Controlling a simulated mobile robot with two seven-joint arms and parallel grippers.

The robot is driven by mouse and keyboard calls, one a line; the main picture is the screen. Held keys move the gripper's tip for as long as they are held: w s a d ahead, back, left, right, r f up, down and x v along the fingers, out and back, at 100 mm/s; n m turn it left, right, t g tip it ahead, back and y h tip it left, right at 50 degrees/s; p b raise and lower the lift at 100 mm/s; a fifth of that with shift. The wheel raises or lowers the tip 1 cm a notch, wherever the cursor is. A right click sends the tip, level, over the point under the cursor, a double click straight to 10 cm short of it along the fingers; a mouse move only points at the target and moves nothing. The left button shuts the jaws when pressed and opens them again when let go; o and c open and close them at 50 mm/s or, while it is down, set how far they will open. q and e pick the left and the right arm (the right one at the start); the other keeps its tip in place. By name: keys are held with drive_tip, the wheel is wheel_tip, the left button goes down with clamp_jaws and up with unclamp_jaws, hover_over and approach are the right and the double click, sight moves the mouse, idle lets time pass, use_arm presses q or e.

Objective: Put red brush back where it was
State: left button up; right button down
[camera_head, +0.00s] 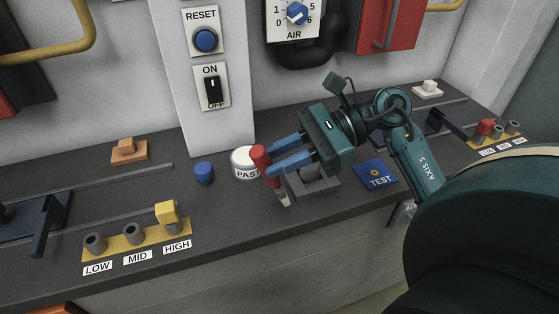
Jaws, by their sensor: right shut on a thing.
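The red brush (261,159) has a red handle and a pale lower end that points down. My right gripper (275,167) has blue fingers and is shut on the red handle. It holds the brush nearly upright, slightly tilted, in front of the white PASTE tub (243,162). The brush and fingers partly cover the tub. I cannot tell whether the brush tip touches the bench. A grey block-like fixture (316,185) sits under the gripper, partly hidden by it. My left gripper is not in view.
A blue cylinder (203,173) stands left of the tub. A blue TEST plate (375,174) lies right of the grey fixture. A yellow strip (115,245) with sockets and a yellow block (166,212) lies at front left. An orange block (128,150) sits behind. A column with RESET and ON/OFF controls (212,88) rises behind the bench.

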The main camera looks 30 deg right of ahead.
drive_tip(key=shift+f, duration=0.5)
drive_tip(key=shift+f, duration=0.15)
drive_tip(key=c, duration=1.3)
unclamp_jaws()
drive_tip(key=shift+o, duration=0.2)
